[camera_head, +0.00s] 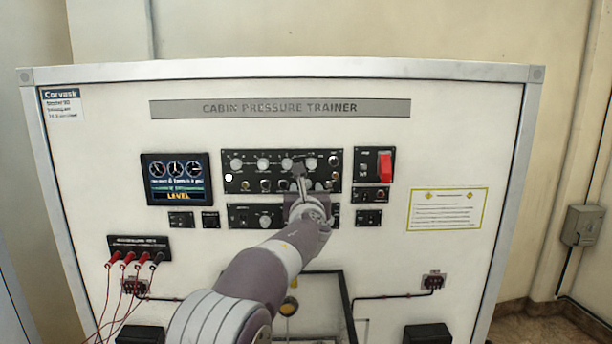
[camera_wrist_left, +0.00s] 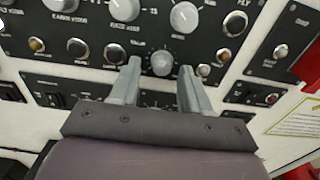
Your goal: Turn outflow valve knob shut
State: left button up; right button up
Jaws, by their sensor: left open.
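A black control panel (camera_head: 245,174) holds a top row of pale round knobs (camera_head: 262,163) and a lower row of smaller controls. My left gripper (camera_head: 299,174) is in front of its right half and hides part of the lower row. In the left wrist view, the open fingers (camera_wrist_left: 160,72) point at the panel. A small grey knob (camera_wrist_left: 162,63) shows between the fingertips; I cannot tell whether they touch it. Larger pale knobs (camera_wrist_left: 184,17) sit above it. The labels are too blurred to tell which knob is the outflow valve. My right gripper is not in view.
A red guarded switch (camera_head: 385,167) is right of the panel. A display (camera_head: 176,180) is at left, above a block with red cables (camera_head: 138,249). A lower panel (camera_head: 241,216) sits below.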

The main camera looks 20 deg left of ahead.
pick_arm(q)
jog(key=shift+s+d+r, duration=0.15)
jog(key=shift+s+r, duration=0.15)
jog(key=shift+r, duration=0.2)
jog(key=shift+w+f, duration=0.1)
jog(key=shift+w, duration=0.05)
jog(key=shift+c, duration=0.9)
jog(key=shift+w+f, duration=0.2)
jog(key=shift+w, duration=0.1)
grip_shut()
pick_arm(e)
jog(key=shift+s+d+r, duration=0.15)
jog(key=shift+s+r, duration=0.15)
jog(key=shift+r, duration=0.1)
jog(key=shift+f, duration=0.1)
